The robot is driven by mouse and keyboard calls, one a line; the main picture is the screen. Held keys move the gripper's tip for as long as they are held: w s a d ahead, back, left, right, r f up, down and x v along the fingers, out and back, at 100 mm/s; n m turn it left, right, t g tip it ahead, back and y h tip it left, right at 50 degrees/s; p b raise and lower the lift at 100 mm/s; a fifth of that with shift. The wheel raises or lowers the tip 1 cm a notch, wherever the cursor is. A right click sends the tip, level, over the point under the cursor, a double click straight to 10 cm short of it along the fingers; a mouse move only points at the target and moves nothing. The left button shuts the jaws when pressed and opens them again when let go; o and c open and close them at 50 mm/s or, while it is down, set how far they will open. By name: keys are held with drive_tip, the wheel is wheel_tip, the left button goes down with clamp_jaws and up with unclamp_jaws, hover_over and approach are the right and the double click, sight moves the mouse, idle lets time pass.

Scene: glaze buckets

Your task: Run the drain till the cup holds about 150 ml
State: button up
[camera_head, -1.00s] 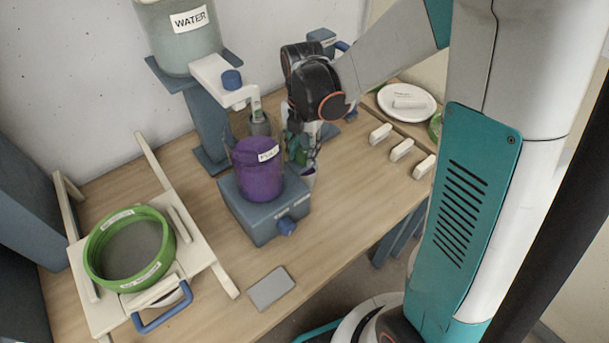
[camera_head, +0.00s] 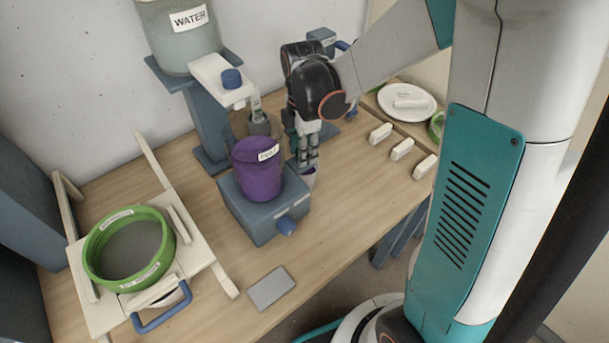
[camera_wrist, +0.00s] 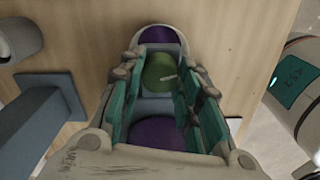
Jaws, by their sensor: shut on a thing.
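A purple bucket (camera_head: 258,172) with a white label sits on a blue-grey stand (camera_head: 248,222); its purple also shows in the wrist view (camera_wrist: 155,133). My gripper (camera_head: 308,165) is at the stand's right side. In the wrist view its fingers (camera_wrist: 157,85) straddle a green round piece (camera_wrist: 160,72) beside the stand and appear shut on it. A pale cup (camera_head: 308,179) stands just beyond and below the fingers. The wrist view shows purple liquid inside the cup's pale rim (camera_wrist: 183,42). The fingers partly hide the cup in the head view, and I cannot read its level.
A water tank (camera_head: 185,45) with a blue-knobbed tap stands behind the bucket. A green-rimmed sieve (camera_head: 92,262) is at left. A grey flat pad (camera_head: 271,288) lies in front. White blocks (camera_head: 402,148) and a white plate (camera_head: 405,100) are at right.

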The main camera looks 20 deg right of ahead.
idle(0.3)
drive_tip(key=m, duration=0.3)
idle(1.1)
drive_tip(key=o, duration=1.1)
drive_tip(key=shift+c, duration=0.2)
wheel_tip(320, 180, up, 12)
drive_tip(key=shift+s+m, duration=0.15)
drive_tip(key=shift+m, duration=0.15)
